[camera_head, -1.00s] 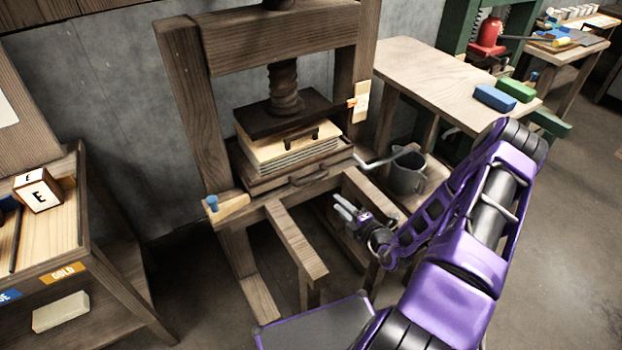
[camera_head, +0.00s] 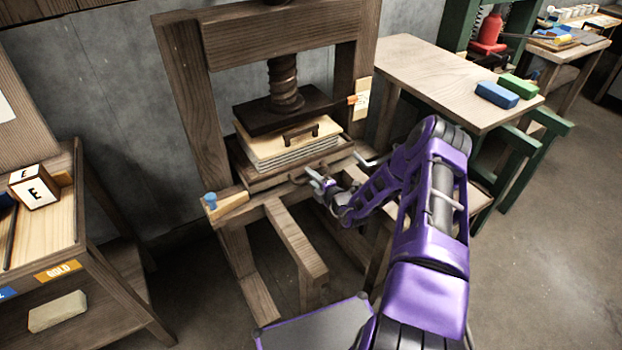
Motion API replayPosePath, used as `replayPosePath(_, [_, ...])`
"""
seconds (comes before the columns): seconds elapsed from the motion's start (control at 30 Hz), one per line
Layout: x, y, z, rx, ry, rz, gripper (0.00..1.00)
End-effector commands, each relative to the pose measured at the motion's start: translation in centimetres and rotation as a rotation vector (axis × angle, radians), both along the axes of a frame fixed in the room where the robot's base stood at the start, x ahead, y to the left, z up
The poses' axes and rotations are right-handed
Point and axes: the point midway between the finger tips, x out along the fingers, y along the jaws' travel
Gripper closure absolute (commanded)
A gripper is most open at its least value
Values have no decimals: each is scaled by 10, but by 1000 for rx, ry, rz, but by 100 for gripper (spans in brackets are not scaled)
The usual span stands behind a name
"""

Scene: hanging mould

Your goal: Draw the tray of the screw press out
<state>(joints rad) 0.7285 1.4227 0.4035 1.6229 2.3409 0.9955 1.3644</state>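The wooden screw press (camera_head: 187,95) stands against the wall, its dark platen (camera_head: 262,116) above a stack of pale boards or sheets (camera_head: 262,146) with a dark handle on top. Under the stack is the dark wooden tray (camera_head: 262,183), seated in the press frame. Its front pull handle (camera_head: 295,179) shows just left of my gripper. My gripper (camera_head: 312,179) is at the tray's front, close to that handle, with its two fingers apart. It covers the handle's right part. I cannot tell whether the handle lies between the fingers or touches them.
Two beams (camera_head: 297,243) of the press stick out toward me below the tray. A bench (camera_head: 440,72) with blue and green blocks stands at right. A shelf unit (camera_head: 100,270) with a letter cube stands at left. My arm now covers the grey can's place.

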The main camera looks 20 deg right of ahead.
Motion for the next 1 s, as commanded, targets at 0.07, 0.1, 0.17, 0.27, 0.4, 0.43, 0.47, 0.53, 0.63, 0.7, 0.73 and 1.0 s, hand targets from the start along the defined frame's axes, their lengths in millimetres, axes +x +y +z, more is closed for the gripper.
replayPosePath(0.07, [3, 1, -1, 0, 0, 0, 66])
replayPosePath(0.1, [3, 1, 0, 0, -1, 0, 66])
replayPosePath(0.17, [4, 1, 0, 0, -1, 0, 66])
replayPosePath(0.27, [3, 1, 0, 0, 0, 0, 66])
replayPosePath(0.4, [3, 1, 0, 0, 0, 0, 82])
replayPosePath(0.43, [3, 1, 0, 0, 0, 0, 87])
replayPosePath(0.47, [3, 1, 0, 0, 0, 0, 92])
replayPosePath(0.53, [3, 1, 0, 0, 0, 0, 100])
replayPosePath(0.63, [3, 1, 0, -1, 0, 0, 100])
replayPosePath(0.7, [3, 1, 0, -1, 0, 0, 100])
replayPosePath(0.73, [3, 1, 0, -1, 0, 0, 100])
replayPosePath(1.0, [3, 1, 0, -1, 0, 0, 100])
